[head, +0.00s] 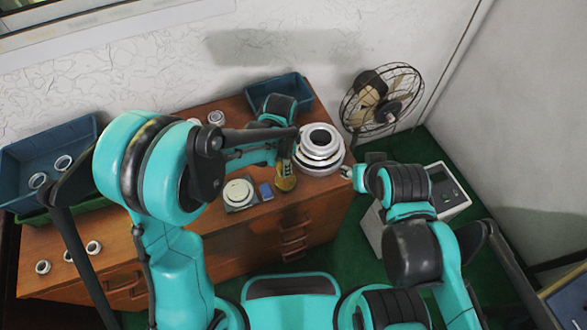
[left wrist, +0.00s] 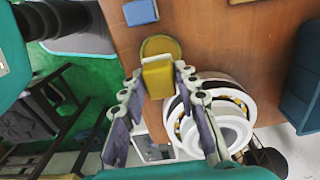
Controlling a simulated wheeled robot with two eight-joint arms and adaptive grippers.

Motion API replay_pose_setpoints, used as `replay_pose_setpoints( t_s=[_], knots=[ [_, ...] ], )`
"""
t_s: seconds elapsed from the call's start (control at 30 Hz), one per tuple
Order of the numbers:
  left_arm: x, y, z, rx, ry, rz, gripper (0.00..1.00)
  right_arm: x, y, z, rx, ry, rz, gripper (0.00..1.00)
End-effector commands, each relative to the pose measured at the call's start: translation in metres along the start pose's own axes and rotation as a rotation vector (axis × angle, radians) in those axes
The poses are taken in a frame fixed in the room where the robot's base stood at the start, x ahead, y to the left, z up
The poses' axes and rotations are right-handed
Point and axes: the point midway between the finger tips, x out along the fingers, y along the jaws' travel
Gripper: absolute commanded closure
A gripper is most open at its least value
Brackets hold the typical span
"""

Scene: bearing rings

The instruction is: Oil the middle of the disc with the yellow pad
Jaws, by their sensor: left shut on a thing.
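My left gripper (head: 286,160) is shut on the yellow pad (left wrist: 158,78), which sits between its fingertips (left wrist: 155,74) in the left wrist view. A round yellow-brown dish (left wrist: 160,45) lies just beyond the pad; it also shows in the head view (head: 286,184). I cannot tell whether pad and dish touch. A pale round disc (head: 238,190) lies on a dark square plate to the left of the gripper. A blue block (head: 266,191) lies between the disc and the dish. My right gripper (head: 349,172) is by the table's right edge, its fingers too small to read.
A large white bearing with stacked rings (head: 320,142) stands close right of my left gripper; it fills the lower right of the wrist view (left wrist: 220,118). A blue bin (head: 268,88) is behind. Another blue bin (head: 80,135) and several small rings are at left.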

Motion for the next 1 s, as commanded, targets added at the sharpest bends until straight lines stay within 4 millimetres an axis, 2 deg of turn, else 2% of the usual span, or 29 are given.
replay_pose_setpoints(
  t_s=[0.27,0.7,1.0],
  knots=[
    [0.015,-0.002,0.001,-0.008,0.000,0.000,0.93,0.009,0.000,0.006,-0.001,0.000,0.000,0.60],
    [0.058,-0.001,0.001,-0.007,0.000,0.000,0.93,0.034,0.000,0.024,0.000,0.000,0.000,0.60],
    [0.060,-0.001,0.001,-0.007,0.000,0.000,0.93,0.034,0.000,0.024,0.000,0.000,0.000,0.60]
  ],
)
